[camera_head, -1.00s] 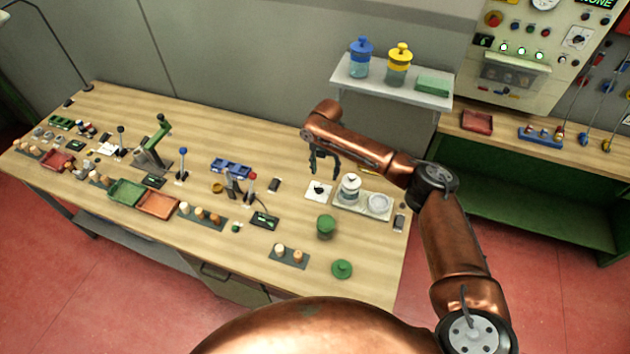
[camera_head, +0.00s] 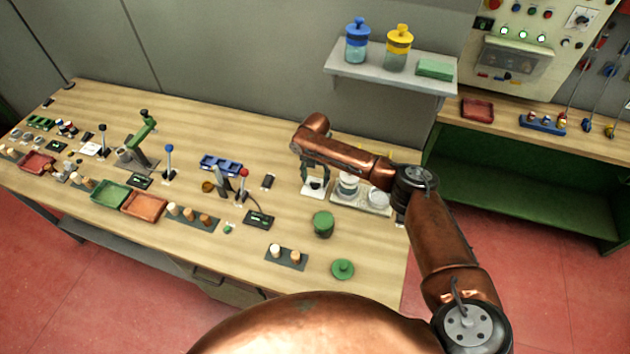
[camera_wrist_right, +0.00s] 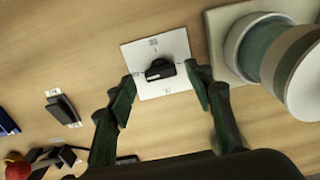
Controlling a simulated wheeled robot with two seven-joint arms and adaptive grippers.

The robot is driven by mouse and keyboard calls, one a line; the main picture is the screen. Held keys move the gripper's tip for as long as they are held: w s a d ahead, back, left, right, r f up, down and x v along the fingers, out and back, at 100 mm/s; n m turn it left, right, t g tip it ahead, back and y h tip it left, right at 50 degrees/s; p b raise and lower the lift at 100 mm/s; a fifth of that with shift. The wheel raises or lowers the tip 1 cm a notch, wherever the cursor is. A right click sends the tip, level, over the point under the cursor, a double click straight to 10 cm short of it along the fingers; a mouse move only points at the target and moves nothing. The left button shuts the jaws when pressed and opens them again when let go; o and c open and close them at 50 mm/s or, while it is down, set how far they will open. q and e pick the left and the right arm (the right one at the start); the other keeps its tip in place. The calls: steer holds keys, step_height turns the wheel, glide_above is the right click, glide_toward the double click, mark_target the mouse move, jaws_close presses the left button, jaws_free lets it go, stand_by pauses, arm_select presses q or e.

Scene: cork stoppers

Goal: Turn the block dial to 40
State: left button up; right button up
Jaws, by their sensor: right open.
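The block dial is a white square plate with a black block-shaped knob (camera_wrist_right: 160,70). It lies on the wooden bench, and its plate (camera_head: 308,192) shows under my right gripper in the head view. My right gripper (camera_wrist_right: 162,92) is open and points down over the dial, with one finger on each side of the knob. No contact with the knob can be made out. My left gripper is not in view.
A white-lidded jar (camera_head: 348,185) on a pale tray stands close to the right of the dial. A small black switch (camera_head: 268,181) lies to its left. A green jar (camera_head: 323,223) and green lid (camera_head: 342,269) stand nearer me. A wall shelf (camera_head: 390,77) hangs behind.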

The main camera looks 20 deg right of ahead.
steer(key=shift+f, duration=0.7)
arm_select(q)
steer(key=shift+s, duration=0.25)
arm_select(e)
steer(key=shift+s+f, duration=0.1)
steer(key=shift+c, duration=0.5)
steer(key=c, duration=1.1)
steer(key=shift+o, duration=0.2)
